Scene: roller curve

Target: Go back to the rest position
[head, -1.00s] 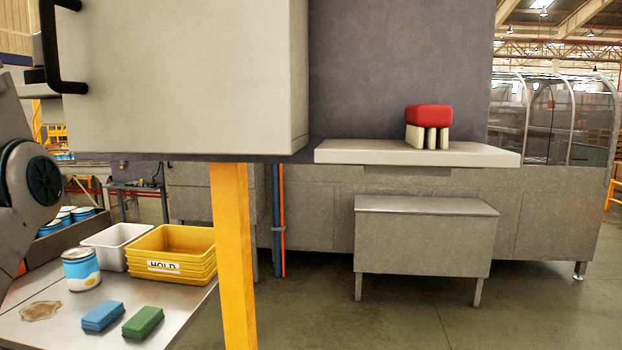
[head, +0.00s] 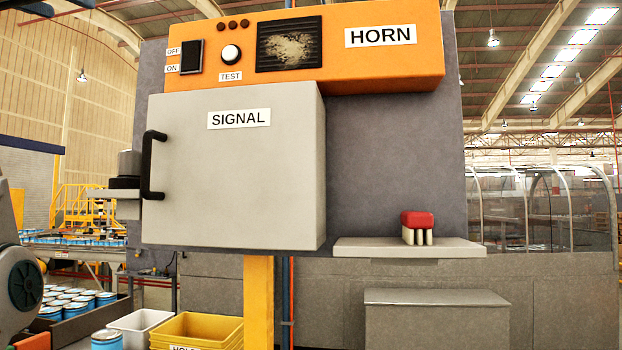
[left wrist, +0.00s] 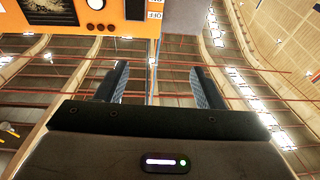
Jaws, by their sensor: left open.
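My left gripper (left wrist: 158,80) shows in the left wrist view, its two dark fingers apart with nothing between them. Behind them are the ceiling and, upside down at the top, part of the orange horn panel. In the head view only part of my left arm shows at the lower left edge; I cannot make out its fingertips there. My right gripper is in neither view.
The orange HORN panel (head: 380,75) sits above the grey SIGNAL box (head: 235,175), whose door is shut. White (head: 122,325) and yellow (head: 190,328) bins are below. Floor is mostly out of view.

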